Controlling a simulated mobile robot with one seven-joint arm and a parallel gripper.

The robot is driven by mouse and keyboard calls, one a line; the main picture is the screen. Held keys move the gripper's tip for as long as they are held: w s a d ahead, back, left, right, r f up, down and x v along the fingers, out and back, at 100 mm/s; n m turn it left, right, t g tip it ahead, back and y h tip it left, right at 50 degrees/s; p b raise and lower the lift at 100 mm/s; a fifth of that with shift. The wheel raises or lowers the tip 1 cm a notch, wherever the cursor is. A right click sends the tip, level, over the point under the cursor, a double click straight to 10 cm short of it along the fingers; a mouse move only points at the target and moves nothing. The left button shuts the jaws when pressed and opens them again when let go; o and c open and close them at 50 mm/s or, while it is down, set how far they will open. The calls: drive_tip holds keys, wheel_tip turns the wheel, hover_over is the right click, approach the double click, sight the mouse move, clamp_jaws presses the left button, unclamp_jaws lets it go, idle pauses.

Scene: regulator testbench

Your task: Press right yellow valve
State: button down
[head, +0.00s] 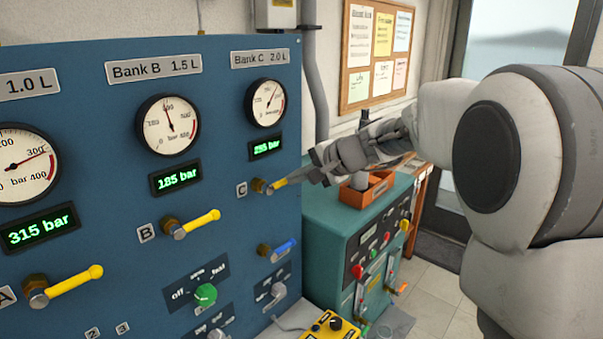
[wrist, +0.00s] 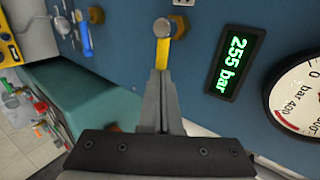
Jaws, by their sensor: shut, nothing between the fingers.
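The right yellow valve, C (head: 275,185), is on the blue panel below the Bank C gauge. Its short yellow handle points right, toward my gripper, and its far end is partly hidden by the fingers. In the wrist view the yellow handle (wrist: 163,52) and its silver hub (wrist: 162,28) sit just beyond the fingertips. My gripper (head: 310,173) is shut and empty, with its fingertips at the handle's free end. It also shows in the wrist view (wrist: 161,74). I cannot tell whether the tips touch the handle.
The yellow valves B (head: 195,223) and A (head: 70,284) are to the left. A blue-handled valve (head: 280,248) is below C. The Bank C display (wrist: 235,63) reads 255 bar. A teal cabinet (head: 325,220) with an orange bin (head: 366,193) stands under my arm.

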drive_tip(key=shift+d+f+m+g, duration=0.1)
drive_tip(key=shift+f+m+g, duration=0.2)
idle(0.6)
wheel_tip(320, 180, down, 6)
drive_tip(key=s+a+m+g+y+p, duration=0.1)
drive_tip(key=m+g+y+p, duration=0.2)
drive_tip(key=m+y, duration=0.5)
drive_tip(key=shift+s+a+f+m+g, duration=0.15)
drive_tip(key=shift+s+a+m+g, duration=0.2)
drive_tip(key=shift+g, duration=0.15)
